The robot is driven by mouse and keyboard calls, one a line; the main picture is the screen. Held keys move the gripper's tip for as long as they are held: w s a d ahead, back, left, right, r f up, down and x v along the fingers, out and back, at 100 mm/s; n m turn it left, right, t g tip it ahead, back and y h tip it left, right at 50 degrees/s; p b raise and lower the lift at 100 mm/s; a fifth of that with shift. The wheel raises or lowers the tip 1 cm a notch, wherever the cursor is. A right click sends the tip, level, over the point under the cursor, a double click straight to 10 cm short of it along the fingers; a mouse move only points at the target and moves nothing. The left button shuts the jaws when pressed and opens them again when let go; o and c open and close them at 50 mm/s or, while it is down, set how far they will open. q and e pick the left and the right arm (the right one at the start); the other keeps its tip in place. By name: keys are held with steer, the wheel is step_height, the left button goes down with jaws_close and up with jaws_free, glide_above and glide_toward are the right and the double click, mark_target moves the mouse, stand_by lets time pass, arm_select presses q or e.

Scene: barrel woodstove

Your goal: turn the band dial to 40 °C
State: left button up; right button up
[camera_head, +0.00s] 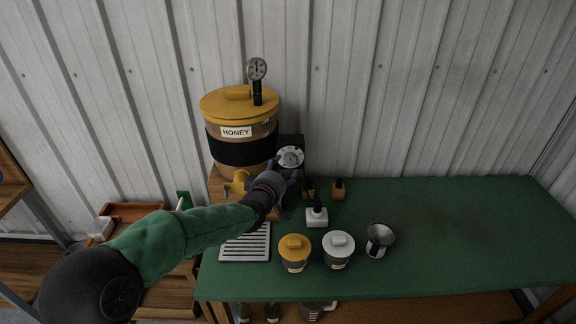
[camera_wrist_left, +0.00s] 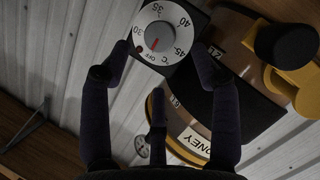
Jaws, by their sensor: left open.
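The band dial (camera_wrist_left: 160,34) is a round white knob face on a dark box, marked 30, 35, 40, 45, °C and OFF. Its short red mark points down towards the OFF lettering in the left wrist view. In the head view the dial (camera_head: 290,157) sits right of the honey tank (camera_head: 228,165); the dark band (camera_head: 235,151) wraps the tank. My left gripper (camera_head: 286,174) is open in front of the dial. In the left wrist view its fingers (camera_wrist_left: 161,50) flank the dial; contact cannot be told. My right gripper is not in view.
A gauge (camera_head: 257,69) rises from the tank lid. The table's right side is clear.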

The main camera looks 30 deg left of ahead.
mark_target(290, 162)
arm_select(q)
steer(key=shift+b+x, duration=0.35)
steer(key=shift+x, duration=2.65)
steer(key=shift+d, duration=0.1)
steer(key=c, duration=1.1)
